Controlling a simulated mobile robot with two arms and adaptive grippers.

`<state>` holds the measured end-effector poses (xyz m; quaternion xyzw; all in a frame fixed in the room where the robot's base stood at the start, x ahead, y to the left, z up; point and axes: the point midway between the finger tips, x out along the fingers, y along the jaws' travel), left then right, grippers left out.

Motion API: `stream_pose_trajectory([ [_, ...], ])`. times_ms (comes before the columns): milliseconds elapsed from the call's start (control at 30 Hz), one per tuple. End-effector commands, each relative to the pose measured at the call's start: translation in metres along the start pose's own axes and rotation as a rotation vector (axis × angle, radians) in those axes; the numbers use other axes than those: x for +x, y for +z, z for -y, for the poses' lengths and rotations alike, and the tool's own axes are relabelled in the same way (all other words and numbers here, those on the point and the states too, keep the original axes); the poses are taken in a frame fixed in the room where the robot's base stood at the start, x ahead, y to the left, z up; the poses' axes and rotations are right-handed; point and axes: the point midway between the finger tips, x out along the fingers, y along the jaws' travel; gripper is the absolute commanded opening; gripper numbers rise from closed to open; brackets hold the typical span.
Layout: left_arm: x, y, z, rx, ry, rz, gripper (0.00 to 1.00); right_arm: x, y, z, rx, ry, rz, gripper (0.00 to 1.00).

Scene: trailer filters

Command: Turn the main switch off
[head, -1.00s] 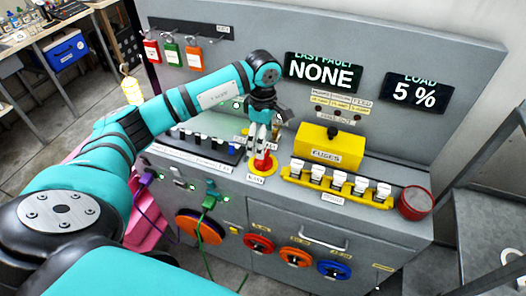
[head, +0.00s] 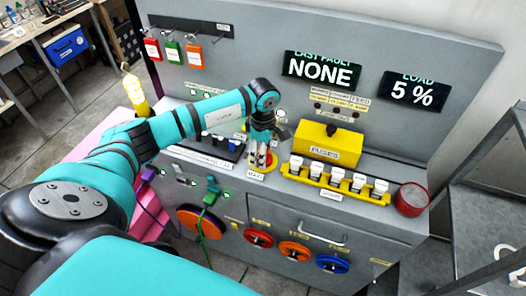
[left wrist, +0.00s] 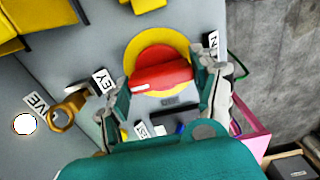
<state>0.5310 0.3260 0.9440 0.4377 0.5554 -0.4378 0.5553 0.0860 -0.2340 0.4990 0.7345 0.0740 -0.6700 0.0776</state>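The main switch (left wrist: 160,72) is a red handle on a round yellow plate (left wrist: 152,47), in the left wrist view. In the head view the switch (head: 268,165) is partly hidden by my left gripper, behind a small white label. My left gripper (head: 262,157) points down at it. In the left wrist view the gripper (left wrist: 163,82) is open, one finger near each end of the red handle. I cannot tell whether the fingers touch it. My right gripper is not in view.
Yellow fuse box (head: 328,146) and a row of white-topped fuses (head: 335,178) stand right of the switch. A dark strip of small switches (head: 213,144) lies left. A red round container (head: 411,199) stands at the panel's right end.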

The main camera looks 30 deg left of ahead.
Motion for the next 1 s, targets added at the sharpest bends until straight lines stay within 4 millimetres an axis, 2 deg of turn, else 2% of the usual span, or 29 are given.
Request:
stream_pose_trajectory([
  [33,0.000,0.000,0.000,0.000,0.000,0.000,0.56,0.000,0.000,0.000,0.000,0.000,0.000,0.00],
  [200,0.000,0.000,0.000,0.000,0.001,0.000,0.34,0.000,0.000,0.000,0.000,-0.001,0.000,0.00],
  [233,-0.001,0.000,0.000,0.000,0.001,0.000,0.32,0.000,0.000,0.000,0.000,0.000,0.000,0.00],
  [567,0.001,0.000,0.000,-0.054,0.001,0.000,0.32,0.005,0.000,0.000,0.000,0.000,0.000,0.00],
  [1000,0.001,0.000,-0.001,-0.394,0.002,0.001,0.32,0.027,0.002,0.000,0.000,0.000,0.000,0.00],
])
